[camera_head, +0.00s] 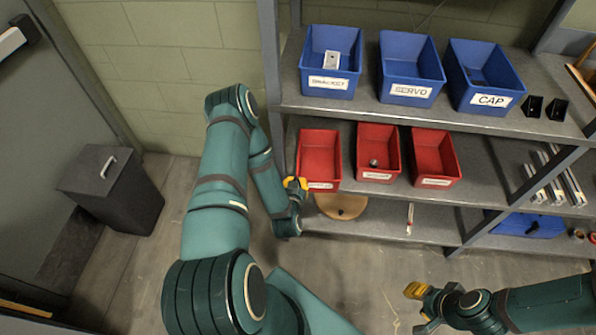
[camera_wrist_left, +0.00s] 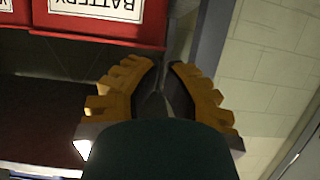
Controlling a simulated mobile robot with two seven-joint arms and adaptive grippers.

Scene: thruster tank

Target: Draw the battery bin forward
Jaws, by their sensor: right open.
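The battery bin (camera_head: 320,154) is the leftmost red bin on the middle shelf in the head view. Its front label is partly covered by my left gripper. In the left wrist view the bin (camera_wrist_left: 105,28) is at the top left, upside down, with a white BATTERY label. My left gripper (camera_head: 296,183) is at the bin's front left corner; its yellow fingers (camera_wrist_left: 165,64) show close together at the bin's edge in the wrist view. I cannot tell whether they touch or grip it. My right gripper (camera_head: 416,308) is open and empty, low at the right, away from the shelves.
Two more red bins (camera_head: 378,153) stand to the right of it. Blue bins (camera_head: 405,70) are on the shelf above. A shelf upright (camera_head: 270,70) stands close to the left. A round brown object (camera_head: 341,206) lies on the lower shelf. The floor in front is clear.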

